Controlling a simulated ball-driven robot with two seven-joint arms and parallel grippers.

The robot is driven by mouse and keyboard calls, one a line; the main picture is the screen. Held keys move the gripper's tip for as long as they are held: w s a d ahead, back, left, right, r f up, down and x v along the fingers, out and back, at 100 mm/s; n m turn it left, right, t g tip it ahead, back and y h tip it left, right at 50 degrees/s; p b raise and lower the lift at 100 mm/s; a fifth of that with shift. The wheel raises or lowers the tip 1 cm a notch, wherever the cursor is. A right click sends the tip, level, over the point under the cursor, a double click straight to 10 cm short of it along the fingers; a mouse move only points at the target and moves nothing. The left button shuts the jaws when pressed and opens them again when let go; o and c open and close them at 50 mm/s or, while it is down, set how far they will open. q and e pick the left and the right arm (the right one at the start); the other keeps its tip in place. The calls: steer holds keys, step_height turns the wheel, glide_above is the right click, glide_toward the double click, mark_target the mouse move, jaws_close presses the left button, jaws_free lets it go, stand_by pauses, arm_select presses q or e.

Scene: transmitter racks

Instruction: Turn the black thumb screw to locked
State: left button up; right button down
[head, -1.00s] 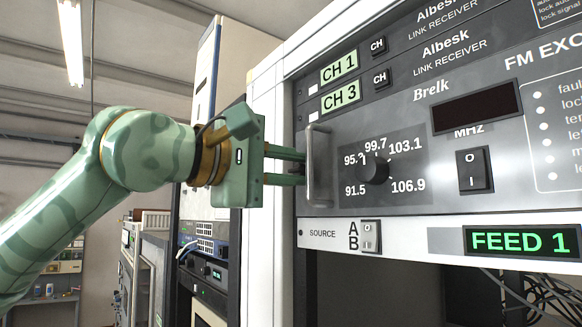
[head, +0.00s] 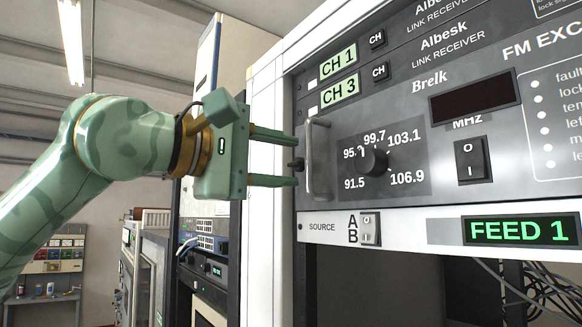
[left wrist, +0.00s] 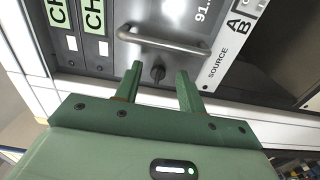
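The black thumb screw (head: 297,165) is at the left edge of the Brelk panel, just left of its metal handle. It also shows in the left wrist view (left wrist: 157,73), between the fingers and below the handle. My left gripper (head: 291,160) is open, with one finger above the screw and one below it in the head view. In the left wrist view the gripper (left wrist: 158,80) has a gap on both sides of the screw, and the fingers appear not to touch it. I cannot tell whether the screw is locked. My right gripper is out of view.
The metal handle (head: 318,160) stands out close beside the fingertips. A tuning knob (head: 374,162) and a power rocker (head: 472,160) are farther right. The source switch (head: 369,229) is below. The white rack post (head: 268,250) runs along the left.

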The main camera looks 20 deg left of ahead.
arm_select(q)
steer(key=b+v, duration=0.3)
steer(key=v, duration=1.1)
steer(key=shift+s+a, duration=0.15)
steer(key=shift+s, duration=0.05)
